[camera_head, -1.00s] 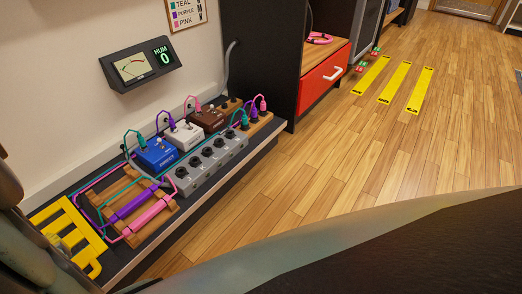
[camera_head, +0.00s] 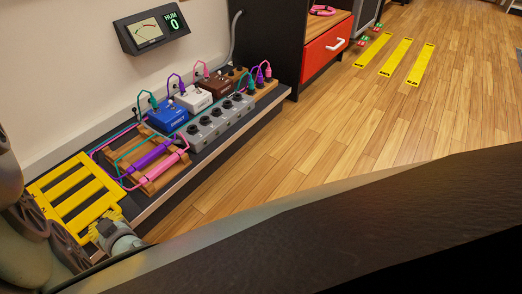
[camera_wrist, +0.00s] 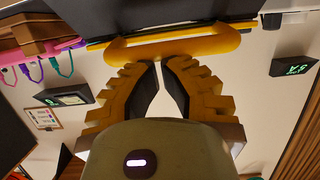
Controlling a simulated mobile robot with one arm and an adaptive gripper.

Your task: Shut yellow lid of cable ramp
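The yellow slatted lid (camera_head: 62,187) is at the left end of the dark shelf in the head view, beside a wooden rack (camera_head: 150,186) carrying a purple and a pink cylinder. I cannot tell its exact tilt. Its near corner is partly hidden by my gripper (camera_head: 113,232), whose fingertips are hard to make out there. In the wrist view, a yellow handle bar (camera_wrist: 190,46) crosses just beyond the tips of my gripper (camera_wrist: 159,64). The tips are close together with a narrow gap. The bar does not appear to lie between them.
Pedals, including a blue one (camera_head: 167,118), and a grey strip of knobs (camera_head: 215,125) fill the shelf behind the rack. A meter box (camera_head: 150,30) hangs on the wall. A red drawer (camera_head: 326,52) and yellow floor strips (camera_head: 395,57) are farther off.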

